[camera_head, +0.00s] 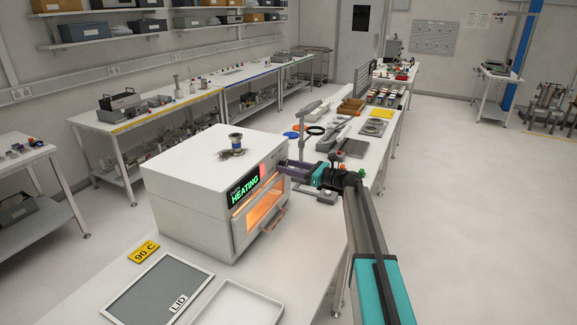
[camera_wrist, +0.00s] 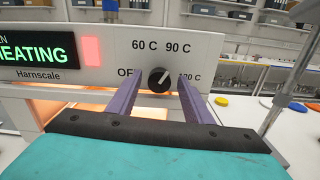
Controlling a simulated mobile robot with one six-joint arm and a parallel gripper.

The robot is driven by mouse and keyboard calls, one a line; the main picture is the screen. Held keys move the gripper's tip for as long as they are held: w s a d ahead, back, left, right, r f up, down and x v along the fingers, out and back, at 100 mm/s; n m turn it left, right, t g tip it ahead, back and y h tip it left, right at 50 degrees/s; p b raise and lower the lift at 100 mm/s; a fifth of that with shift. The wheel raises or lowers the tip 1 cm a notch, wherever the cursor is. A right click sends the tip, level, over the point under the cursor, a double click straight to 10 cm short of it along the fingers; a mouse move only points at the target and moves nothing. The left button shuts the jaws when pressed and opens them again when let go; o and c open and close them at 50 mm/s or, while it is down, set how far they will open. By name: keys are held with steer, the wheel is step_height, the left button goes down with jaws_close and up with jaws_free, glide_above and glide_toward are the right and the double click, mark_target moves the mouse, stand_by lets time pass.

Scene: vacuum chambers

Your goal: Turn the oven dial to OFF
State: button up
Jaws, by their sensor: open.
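The white oven (camera_head: 190,190) stands on the bench, its display reading HEATING and its window glowing orange. In the wrist view, the black round dial (camera_wrist: 158,81) sits on the oven's front panel (camera_wrist: 205,50). Its white pointer line leans up and right, toward the 90 C mark. The partly covered OFF label is left of the dial, 60 C above left. My gripper (camera_wrist: 159,76) is open, with one purple finger on each side of the dial and a visible gap to it. In the head view, my gripper (camera_head: 291,169) is at the oven's right front edge, and the dial is hidden.
Tools and small parts crowd the bench behind my gripper. The floor at right is clear.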

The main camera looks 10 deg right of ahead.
steer(key=c, duration=0.9)
steer(key=shift+a, duration=0.15)
steer(key=shift+c, duration=0.8)
